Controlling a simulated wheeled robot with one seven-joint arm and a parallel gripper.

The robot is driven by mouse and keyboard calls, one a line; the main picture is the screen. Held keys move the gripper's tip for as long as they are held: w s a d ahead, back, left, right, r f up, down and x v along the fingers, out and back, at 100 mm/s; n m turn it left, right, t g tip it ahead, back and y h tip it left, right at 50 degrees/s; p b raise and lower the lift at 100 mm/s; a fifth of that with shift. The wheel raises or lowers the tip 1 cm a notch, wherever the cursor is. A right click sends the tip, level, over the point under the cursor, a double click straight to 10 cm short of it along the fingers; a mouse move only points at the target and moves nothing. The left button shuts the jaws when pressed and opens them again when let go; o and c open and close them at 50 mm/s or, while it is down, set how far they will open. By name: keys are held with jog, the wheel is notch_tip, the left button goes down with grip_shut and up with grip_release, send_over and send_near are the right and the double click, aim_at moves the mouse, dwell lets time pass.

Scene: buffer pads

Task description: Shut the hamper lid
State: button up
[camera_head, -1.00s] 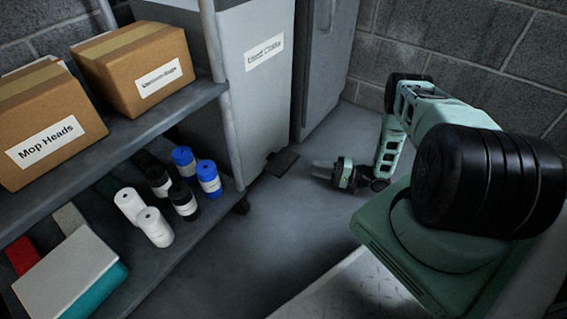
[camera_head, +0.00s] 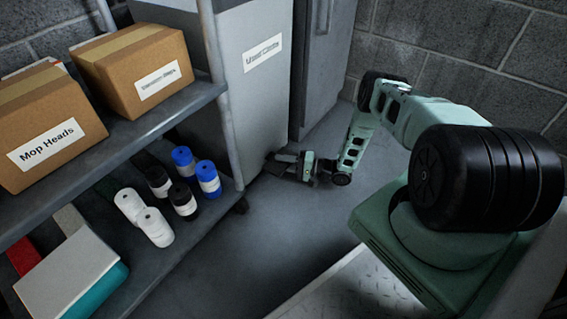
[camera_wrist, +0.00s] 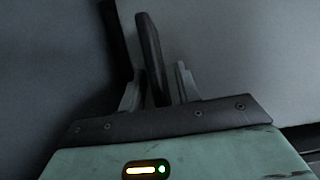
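The hamper (camera_head: 252,95) is the tall grey bin labelled "Used Cloths", standing behind the shelf post in the head view. Its top and lid are out of the picture. My gripper (camera_head: 281,162) is low, just above the floor, at the hamper's front foot, where the dark pedal is now mostly hidden by it. In the wrist view my gripper (camera_wrist: 158,78) has its two pale fingers apart. A dark flat bar, which looks like the pedal (camera_wrist: 150,45), stands between them. I cannot tell whether either finger touches it.
A grey shelf rack (camera_head: 140,128) stands at left with a "Mop Heads" box (camera_head: 50,130), another labelled box (camera_head: 135,70) and several rolls (camera_head: 185,200). A grey cabinet (camera_head: 325,65) stands right of the hamper. The floor (camera_head: 270,225) in front is clear.

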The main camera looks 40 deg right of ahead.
grip_shut()
jog(key=shift+f+b, duration=0.45)
jog(key=shift+b, duration=0.4)
jog(key=shift+f+n+y+b, duration=0.1)
jog(key=shift+n+y+b, duration=0.2)
jog(key=shift+y+b, duration=0.25)
jog(key=shift+t, duration=0.3)
